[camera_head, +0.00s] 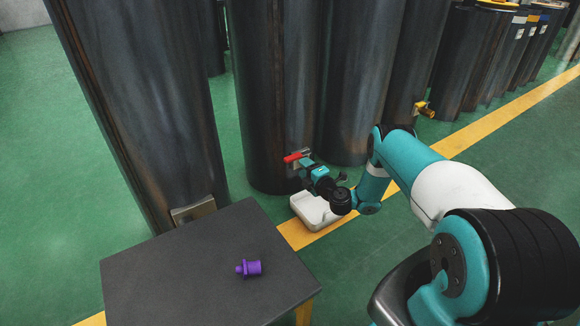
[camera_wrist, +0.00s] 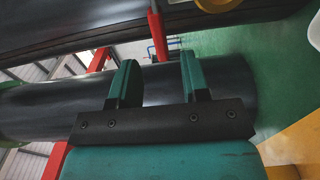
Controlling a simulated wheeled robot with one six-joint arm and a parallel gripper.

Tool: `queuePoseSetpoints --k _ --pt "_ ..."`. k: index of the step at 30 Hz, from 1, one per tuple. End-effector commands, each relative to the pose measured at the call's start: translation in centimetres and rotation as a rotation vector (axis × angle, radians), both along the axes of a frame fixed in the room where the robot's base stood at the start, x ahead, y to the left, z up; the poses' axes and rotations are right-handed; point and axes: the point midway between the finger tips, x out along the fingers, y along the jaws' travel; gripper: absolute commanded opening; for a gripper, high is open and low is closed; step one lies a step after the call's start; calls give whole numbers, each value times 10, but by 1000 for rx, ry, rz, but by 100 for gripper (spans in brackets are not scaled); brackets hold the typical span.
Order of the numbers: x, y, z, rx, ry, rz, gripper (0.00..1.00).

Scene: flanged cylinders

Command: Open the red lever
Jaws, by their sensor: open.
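The red lever (camera_head: 293,157) is small and sits on a metal fitting low on the front of a tall dark cylinder (camera_head: 275,95). My gripper (camera_head: 306,162) is just right of the lever in the head view, close to it; whether they touch cannot be told. In the wrist view my gripper (camera_wrist: 159,64) shows two teal fingers spread apart with nothing clearly held between them. Behind them is a dark cylinder (camera_wrist: 225,92). A red bar (camera_wrist: 157,35) shows past the fingertips; I cannot tell if it is the lever.
A dark table (camera_head: 195,278) stands at the front left with a purple flanged piece (camera_head: 250,268) on it. A white box-like object (camera_head: 312,212) is on the floor below my gripper. More dark cylinders stand behind. Green floor is open at the left.

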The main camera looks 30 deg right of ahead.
Motion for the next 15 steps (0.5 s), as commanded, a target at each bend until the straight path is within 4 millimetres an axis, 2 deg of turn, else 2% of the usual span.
queuePoseSetpoints --k 1,3,9,15 --pt "4 1 -7 -1 -2 1 43" --pt "11 2 -6 -3 -4 4 43" --pt "55 4 -4 -5 -5 5 43" --pt "82 5 -3 -2 -2 4 43"
